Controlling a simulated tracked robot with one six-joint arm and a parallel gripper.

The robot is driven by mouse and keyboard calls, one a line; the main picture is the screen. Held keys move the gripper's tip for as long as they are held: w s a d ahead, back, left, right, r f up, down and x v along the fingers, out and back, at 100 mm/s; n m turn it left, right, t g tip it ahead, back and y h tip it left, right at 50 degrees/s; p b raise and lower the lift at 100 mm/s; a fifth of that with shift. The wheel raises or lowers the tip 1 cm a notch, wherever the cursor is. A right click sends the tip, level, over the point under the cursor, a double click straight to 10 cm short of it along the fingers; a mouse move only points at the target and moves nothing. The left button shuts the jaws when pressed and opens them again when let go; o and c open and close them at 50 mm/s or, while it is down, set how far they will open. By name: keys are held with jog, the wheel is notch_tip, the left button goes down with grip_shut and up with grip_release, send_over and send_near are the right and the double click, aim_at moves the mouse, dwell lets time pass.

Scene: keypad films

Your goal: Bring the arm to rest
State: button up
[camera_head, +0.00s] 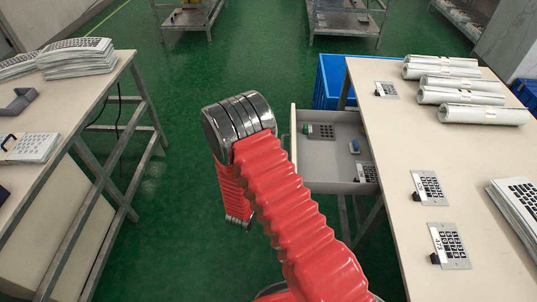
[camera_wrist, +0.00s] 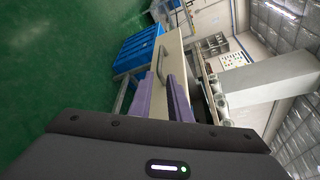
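My arm (camera_head: 290,215), in a red ribbed sleeve with a grey metal joint, is raised and bent over the green floor in the head view. Its forearm goes down behind the joint, and my gripper is mostly hidden there. In the wrist view my gripper (camera_wrist: 161,78) shows two purple fingers, apart from each other with nothing between them. Beyond the fingers are a pale drawer front and its handle (camera_wrist: 163,60), which the fingers do not seem to touch.
An open drawer (camera_head: 328,150) holding small keypad parts juts from the right table (camera_head: 405,160), close to my arm. That table carries film rolls (camera_head: 450,83) and keypads (camera_head: 450,246). A blue crate (camera_head: 332,80) stands behind the drawer. The left table (camera_head: 75,105) carries stacked films. Floor between is clear.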

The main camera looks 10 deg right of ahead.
jog(key=shift+w, duration=0.1)
jog(key=x, duration=1.1)
jog(key=shift+w+d, duration=0.15)
jog(key=shift+w, duration=0.05)
jog(key=shift+x, duration=0.8)
jog(key=shift+f, duration=0.1)
